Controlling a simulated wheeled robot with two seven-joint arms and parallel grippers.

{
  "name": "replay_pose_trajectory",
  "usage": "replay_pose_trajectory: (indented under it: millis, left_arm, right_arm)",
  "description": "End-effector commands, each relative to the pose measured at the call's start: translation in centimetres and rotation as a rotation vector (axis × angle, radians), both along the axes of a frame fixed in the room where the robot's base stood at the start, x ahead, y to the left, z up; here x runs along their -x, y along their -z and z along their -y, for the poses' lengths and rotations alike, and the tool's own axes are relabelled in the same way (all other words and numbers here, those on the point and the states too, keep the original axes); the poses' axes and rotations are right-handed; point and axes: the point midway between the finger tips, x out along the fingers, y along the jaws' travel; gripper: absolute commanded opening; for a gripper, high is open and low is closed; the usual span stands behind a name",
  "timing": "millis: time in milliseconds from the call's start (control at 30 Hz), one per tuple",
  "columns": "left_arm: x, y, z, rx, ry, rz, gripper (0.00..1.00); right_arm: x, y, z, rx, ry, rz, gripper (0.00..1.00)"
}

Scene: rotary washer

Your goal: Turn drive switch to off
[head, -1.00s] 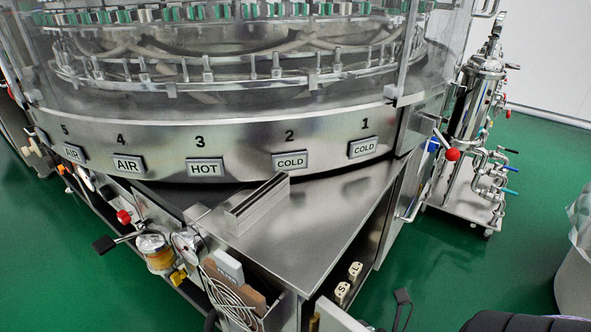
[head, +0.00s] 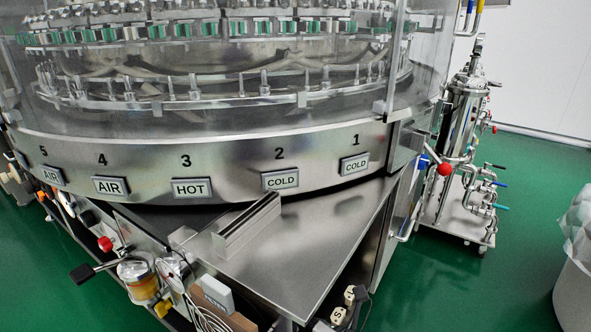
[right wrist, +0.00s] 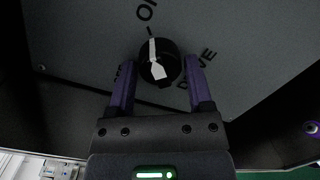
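The drive switch (right wrist: 160,63) is a round black knob with a white pointer stripe on a dark grey panel in the right wrist view. The narrow end of the stripe lies toward the tick below the "ON" lettering. "DRIVE" is printed to the right of the knob, partly covered by a finger. Lettering on the left is mostly hidden by the other finger. My right gripper (right wrist: 160,64) is open, with its two purple fingers on either side of the knob. Whether they touch it is unclear. The head view shows neither gripper nor the switch.
The rotary washer (head: 225,152) fills the head view, with numbered AIR, HOT and COLD labels. A steel table top (head: 290,255) juts out in front. A steel filter cart (head: 465,160) stands at right, and a pale bin (head: 573,285) at lower right. Green floor lies clear between them.

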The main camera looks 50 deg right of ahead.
Motion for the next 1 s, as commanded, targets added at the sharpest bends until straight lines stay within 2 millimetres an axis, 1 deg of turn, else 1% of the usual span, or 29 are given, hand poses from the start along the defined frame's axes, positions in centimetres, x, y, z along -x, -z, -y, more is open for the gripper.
replay_pose_trajectory:
  millis: [33,67,100,167,200,267,300,467,667,867,1000]
  left_arm:
    - [0.01,0.01,0.0,0.0,0.0,0.0,0.59]
    - [0.01,0.01,0.01,0.0,0.0,0.0,0.59]
    - [0.01,0.01,0.01,0.0,0.0,0.0,0.59]
    - [0.02,0.02,0.0,0.0,0.0,-0.001,0.59]
    - [0.04,0.02,0.01,0.0,0.0,-0.001,0.59]
    - [0.05,0.01,0.01,0.0,0.0,-0.001,0.59]
    - [0.05,0.02,0.01,0.0,0.0,-0.001,0.59]
    - [0.06,0.02,0.01,0.001,0.0,-0.001,0.59]
    - [0.06,0.03,0.02,0.001,0.0,-0.001,0.59]
    - [0.05,0.03,0.03,0.001,0.0,-0.001,0.59]
    - [0.05,0.03,0.03,0.001,0.0,-0.001,0.59]
  right_arm:
    - [0.01,0.01,0.01,0.0,0.0,0.0,0.54]
    - [0.01,0.01,0.01,0.0,0.0,0.0,0.47]
    - [0.02,0.01,0.0,0.0,0.0,0.0,0.39]
    - [0.02,0.02,0.01,0.0,0.0,0.0,0.26]
    - [0.02,0.02,0.0,0.0,0.0,0.0,0.18]
    - [0.03,0.03,0.01,0.0,0.001,-0.001,0.05]
    - [0.03,0.03,0.01,0.0,0.001,-0.001,0.0]
    - [0.03,0.04,0.01,0.008,0.0,0.0,0.0]
    - [0.04,0.09,0.02,0.074,0.0,0.005,0.0]
    - [0.02,0.17,0.05,0.219,0.001,0.017,0.0]
    - [0.03,0.22,0.11,0.352,0.0,0.028,0.0]
